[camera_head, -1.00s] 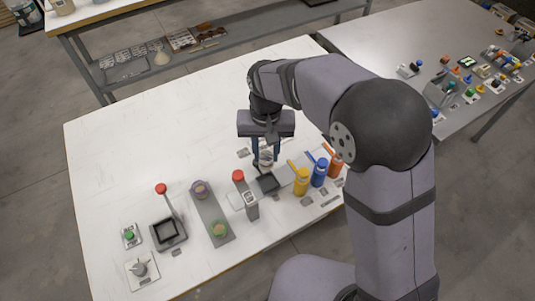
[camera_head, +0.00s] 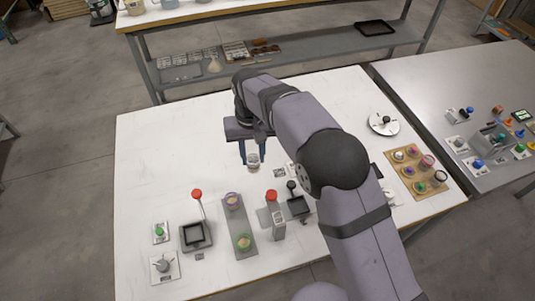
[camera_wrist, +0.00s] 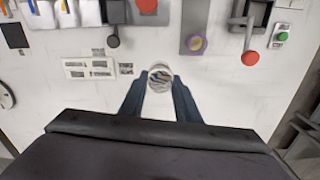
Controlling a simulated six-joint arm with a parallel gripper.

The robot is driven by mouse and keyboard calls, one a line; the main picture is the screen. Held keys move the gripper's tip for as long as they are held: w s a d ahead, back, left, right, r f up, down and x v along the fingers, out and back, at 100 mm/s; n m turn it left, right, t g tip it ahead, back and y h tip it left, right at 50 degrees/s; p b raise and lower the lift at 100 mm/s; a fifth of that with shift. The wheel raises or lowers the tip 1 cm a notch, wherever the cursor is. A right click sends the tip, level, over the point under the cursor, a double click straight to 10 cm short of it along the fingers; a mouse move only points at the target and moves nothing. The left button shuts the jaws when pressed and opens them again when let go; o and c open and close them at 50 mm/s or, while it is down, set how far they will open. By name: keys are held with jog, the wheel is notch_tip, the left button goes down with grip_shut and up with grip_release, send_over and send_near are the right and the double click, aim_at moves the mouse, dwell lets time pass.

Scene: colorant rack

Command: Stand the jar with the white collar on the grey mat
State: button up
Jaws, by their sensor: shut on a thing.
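My gripper (camera_head: 256,153) is shut on a small jar (camera_head: 252,161) with a pale collar, which hangs upright between the blue fingers above the white table. In the wrist view the jar (camera_wrist: 160,77) shows from above between the fingertips, with a pale rim and streaked contents. A long grey mat (camera_head: 237,221) lies on the table nearer the camera, to the left of the gripper. A purple-collared jar (camera_head: 231,198) stands at its far end and a green-collared jar (camera_head: 243,242) at its near end. The middle of the mat between them is bare.
A black tray with a red-knobbed lever (camera_head: 197,194) stands left of the mat. A wooden rack (camera_head: 416,190) is at far right.

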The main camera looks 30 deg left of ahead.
jog(key=s+d+f+p, duration=0.1)
jog(key=s+f, duration=0.1)
jog(key=s, duration=0.5)
jog(key=s+d+f+n+p, duration=0.1)
jog(key=s+f+p, duration=0.1)
jog(key=s, duration=0.5)
jog(key=shift+f+n, duration=0.3)
jog(key=shift+f+b, duration=1.75)
jog(key=shift+f, duration=1.2)
jog(key=shift+f, duration=0.5)
jog(key=o, duration=1.5)
jog(key=shift+o, duration=0.2)
